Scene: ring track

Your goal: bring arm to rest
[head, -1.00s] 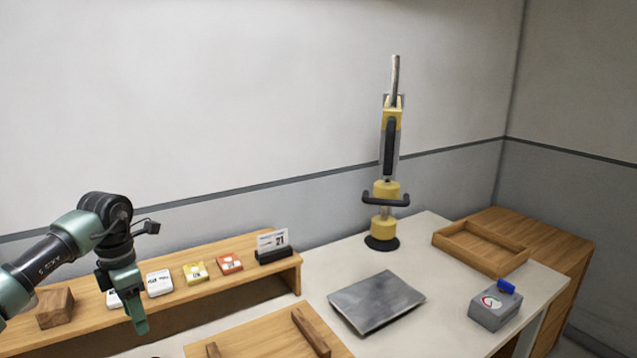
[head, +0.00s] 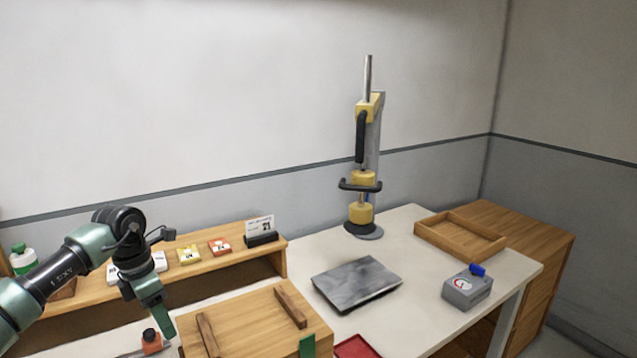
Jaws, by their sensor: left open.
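My left gripper (head: 158,314) hangs at the lower left, fingers pointing down, in front of the wooden shelf and left of the wooden board with two bars. Its jaws are open and I see nothing between them. My left arm (head: 62,268) reaches in from the left edge. A green piece (head: 307,346) shows at the bottom edge, in front of the board; I cannot tell if it is part of my right gripper.
The wooden shelf (head: 280,262) bears small labelled blocks and a calendar (head: 260,229). The board (head: 250,322), grey plate (head: 357,282), yellow press (head: 361,190), wooden tray (head: 460,238), grey box (head: 466,290) and red tray (head: 356,347) stand on the white table (head: 400,325). An orange bottle (head: 151,340) is near my gripper.

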